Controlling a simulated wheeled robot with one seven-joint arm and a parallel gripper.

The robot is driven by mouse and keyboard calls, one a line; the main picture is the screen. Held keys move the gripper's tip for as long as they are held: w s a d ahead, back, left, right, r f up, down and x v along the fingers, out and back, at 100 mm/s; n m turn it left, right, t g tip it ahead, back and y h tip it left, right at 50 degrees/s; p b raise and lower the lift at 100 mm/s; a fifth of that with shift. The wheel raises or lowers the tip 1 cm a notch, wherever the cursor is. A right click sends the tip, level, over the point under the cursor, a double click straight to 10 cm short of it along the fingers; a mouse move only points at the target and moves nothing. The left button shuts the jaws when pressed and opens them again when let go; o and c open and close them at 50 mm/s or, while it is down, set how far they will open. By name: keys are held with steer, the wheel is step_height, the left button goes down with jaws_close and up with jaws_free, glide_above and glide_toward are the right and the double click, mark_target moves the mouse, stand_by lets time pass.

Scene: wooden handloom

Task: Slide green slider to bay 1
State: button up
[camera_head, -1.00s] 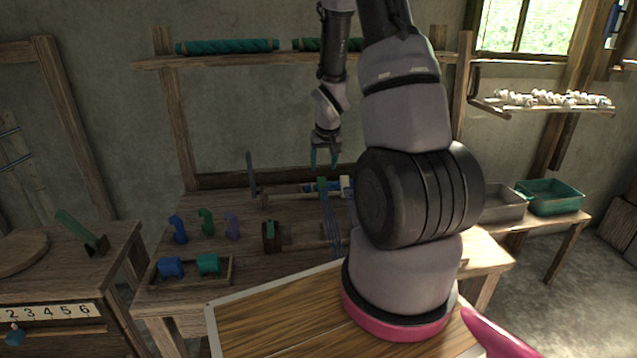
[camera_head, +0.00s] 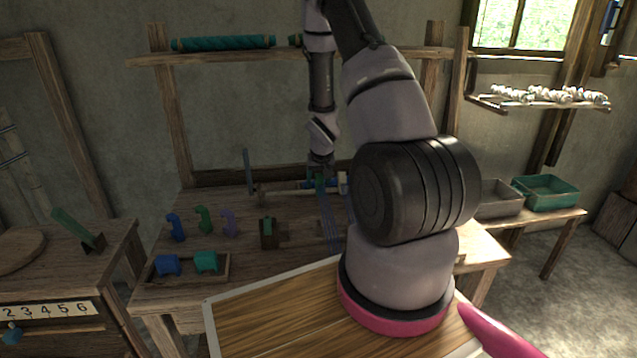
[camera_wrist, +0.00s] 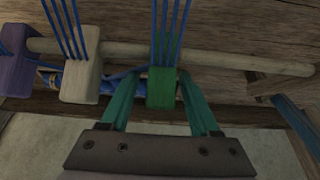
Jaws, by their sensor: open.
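The green slider (camera_wrist: 162,88) sits on a horizontal wooden rod (camera_wrist: 225,57) in the wrist view, with blue threads running up from it. My gripper (camera_wrist: 161,92) is open, with one teal finger on each side of the green slider. I cannot tell whether either finger touches it. In the head view my gripper (camera_head: 320,180) is low over the loom at the back of the table, and the slider is small there. The number of the slider's bay cannot be read.
A pale slider (camera_wrist: 82,70) and a purple slider (camera_wrist: 18,62) sit left of the green one on the rod. The rod is bare to the right, up to a wooden post (camera_wrist: 268,86). A shallow tray (camera_head: 190,279) with blue and teal blocks lies at the table's front left.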

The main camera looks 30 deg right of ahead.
jaws_close()
stand_by(1.4)
